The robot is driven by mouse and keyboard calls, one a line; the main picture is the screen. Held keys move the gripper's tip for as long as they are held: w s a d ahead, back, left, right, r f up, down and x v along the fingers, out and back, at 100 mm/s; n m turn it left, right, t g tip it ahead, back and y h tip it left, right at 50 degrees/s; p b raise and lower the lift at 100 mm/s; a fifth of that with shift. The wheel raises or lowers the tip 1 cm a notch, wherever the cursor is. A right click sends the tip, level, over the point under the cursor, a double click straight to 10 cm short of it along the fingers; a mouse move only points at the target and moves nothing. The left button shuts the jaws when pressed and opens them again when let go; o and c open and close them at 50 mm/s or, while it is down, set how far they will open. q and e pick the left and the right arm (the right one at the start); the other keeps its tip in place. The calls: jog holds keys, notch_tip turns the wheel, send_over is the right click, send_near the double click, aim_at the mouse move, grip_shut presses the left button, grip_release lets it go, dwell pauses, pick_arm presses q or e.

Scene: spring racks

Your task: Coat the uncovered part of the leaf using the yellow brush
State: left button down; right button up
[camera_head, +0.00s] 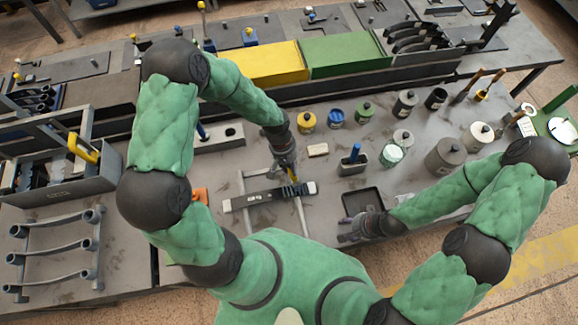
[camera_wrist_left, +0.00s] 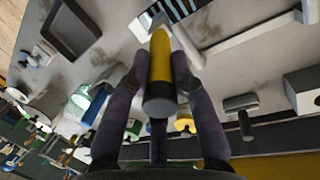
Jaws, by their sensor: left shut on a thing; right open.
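My left gripper (camera_head: 289,168) is above and just behind the leaf's right half. It is shut on the yellow brush (camera_wrist_left: 160,65), whose yellow body with a dark round end fills the middle of the left wrist view between the fingers (camera_wrist_left: 160,85). My right gripper (camera_head: 352,232) is open and empty, low at the bench's front edge.
A dark shallow tray (camera_head: 346,205) lies right of the leaf, close to my right gripper. Several cans and jars, including a grey can (camera_head: 445,157), stand behind it. A rack of springs (camera_head: 52,256) is at the left. Yellow (camera_head: 262,66) and green (camera_head: 345,54) boxes stand behind.

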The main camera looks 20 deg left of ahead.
pick_arm(q)
jog(key=shift+w+d+f, duration=0.2)
jog(key=shift+w+d, duration=0.2)
jog(key=shift+d, duration=0.25)
jog(key=shift+s+a+r, duration=0.2)
jog(key=shift+s+a, duration=0.15)
jog(key=shift+a, duration=0.2)
jog(key=shift+s+a+r, duration=0.15)
jog(key=shift+s+a, duration=0.15)
jog(key=shift+a, duration=0.2)
jog(key=shift+w+d+f+b, duration=0.15)
jog(key=shift+w+d+b, duration=0.2)
jog(key=shift+d, duration=0.2)
jog(key=shift+w+d+f+b, duration=0.15)
jog(key=shift+w+d+b, duration=0.15)
jog(key=shift+d, duration=0.2)
jog(key=shift+r, duration=0.2)
jog(key=r+p, duration=0.1)
jog(key=r, duration=0.1)
jog(key=r+p, duration=0.3)
jog(key=shift+w+d+r, duration=0.25)
jog(key=shift+d+r, duration=0.05)
jog(key=shift+d, duration=0.05)
